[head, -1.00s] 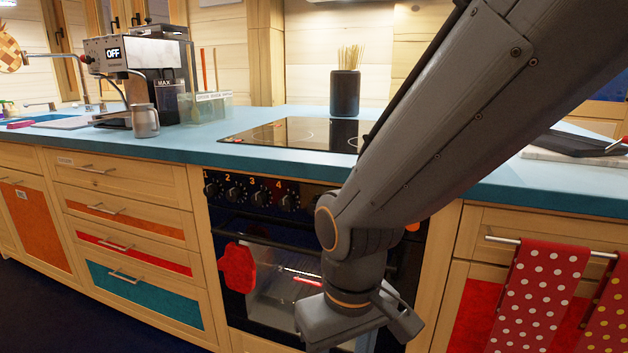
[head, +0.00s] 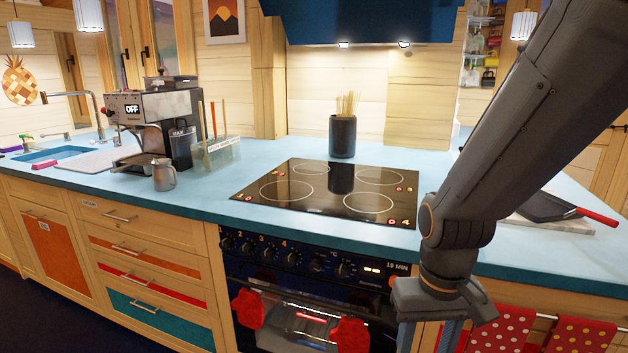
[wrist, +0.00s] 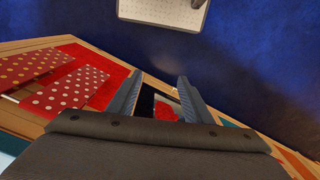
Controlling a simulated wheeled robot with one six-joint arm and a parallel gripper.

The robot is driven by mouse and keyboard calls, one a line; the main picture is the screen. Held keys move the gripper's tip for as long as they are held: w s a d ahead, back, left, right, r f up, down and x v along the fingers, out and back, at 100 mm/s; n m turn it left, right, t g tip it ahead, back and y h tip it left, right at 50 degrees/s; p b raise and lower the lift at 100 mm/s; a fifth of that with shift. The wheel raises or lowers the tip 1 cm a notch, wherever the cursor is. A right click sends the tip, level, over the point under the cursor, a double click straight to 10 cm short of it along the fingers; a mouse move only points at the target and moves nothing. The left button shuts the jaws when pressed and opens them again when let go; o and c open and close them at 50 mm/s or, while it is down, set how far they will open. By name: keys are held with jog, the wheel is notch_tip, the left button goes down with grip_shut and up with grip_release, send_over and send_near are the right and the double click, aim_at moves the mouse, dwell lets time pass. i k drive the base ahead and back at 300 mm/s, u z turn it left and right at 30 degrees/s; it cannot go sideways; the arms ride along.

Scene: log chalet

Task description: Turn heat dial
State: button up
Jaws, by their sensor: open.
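The oven's black control panel (head: 308,262) runs along its top under the counter edge. Dials numbered 1 to 4 sit on its left part; the fourth dial (head: 293,259) is clear. A dial marked °C (head: 343,269) sits further right, beside a display reading 10 MIN (head: 372,270). My gripper (head: 428,338) points down in front of the oven's right edge, right of and below the dials, touching none of them. In the wrist view its two fingers (wrist: 158,82) are spread apart with nothing between them. No dial is clearly visible in that view.
Red oven mitts (head: 349,334) hang on the oven front. Dotted towels (head: 500,330) hang right of my gripper. Above is a glass cooktop (head: 300,187); a pan (head: 545,207) lies on the right counter.

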aim_at(340, 270)
jog(key=u, duration=0.95)
jog(key=k, duration=0.95)
jog(key=z, duration=0.6)
